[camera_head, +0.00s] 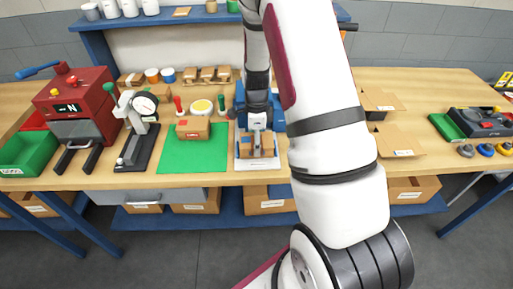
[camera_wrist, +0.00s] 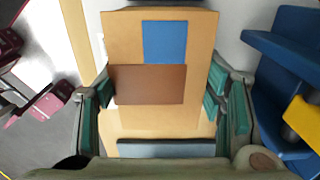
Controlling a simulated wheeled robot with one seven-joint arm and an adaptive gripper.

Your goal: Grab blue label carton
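The blue label carton is a tan box with a blue square on its face (camera_wrist: 120,35) and a brown band across it. It fills the middle of the wrist view. In the head view the carton (camera_head: 250,147) is on a white plate at the front of a blue device, under my gripper (camera_head: 257,122). My gripper's green-padded fingers (camera_wrist: 160,100) stand on both sides of the carton, close to its edges. Whether both pads press on it cannot be told. The carton's underside is hidden.
A blue device (camera_head: 241,103) stands just behind the carton. A green mat (camera_head: 180,160) with another carton (camera_head: 193,127) lies to its left, beside a gauge stand (camera_head: 146,105) and red press (camera_head: 88,92). My arm hides part of the bench on the right.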

